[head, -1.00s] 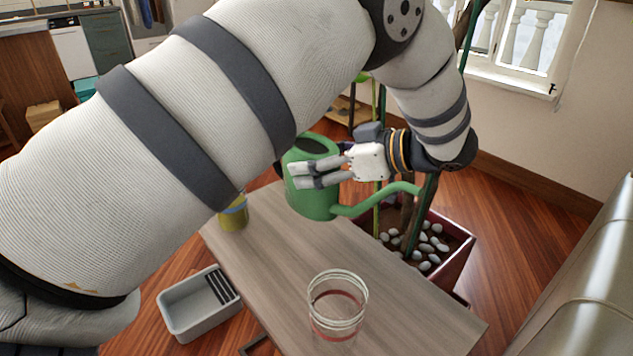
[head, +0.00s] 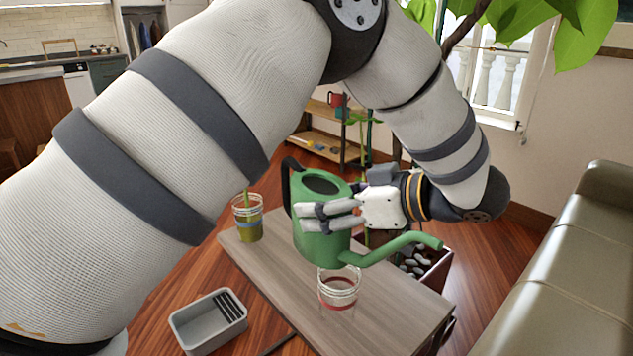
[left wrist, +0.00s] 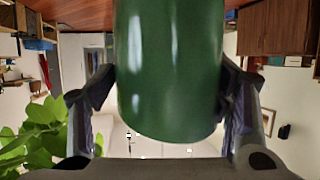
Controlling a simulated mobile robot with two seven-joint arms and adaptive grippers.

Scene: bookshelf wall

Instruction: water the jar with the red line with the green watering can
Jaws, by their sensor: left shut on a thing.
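My left gripper (head: 332,215) is shut on the green watering can (head: 318,246) and holds it above the table. The can is about upright, with its spout pointing to the right and its black handle on the left. In the left wrist view the can (left wrist: 168,70) fills the room between the fingers (left wrist: 165,110). The glass jar with the red line (head: 340,300) stands on the table, below and a little right of the can's body. The can hides part of its rim. The spout tip is right of the jar, not over it. My right gripper is not in view.
Another jar (head: 248,222) with a blue line and greenish content stands at the table's far left end. A grey bin (head: 207,325) is on the floor at left. A planter with pebbles (head: 432,275) is behind the wooden table (head: 400,315); a sofa (head: 570,270) is at right.

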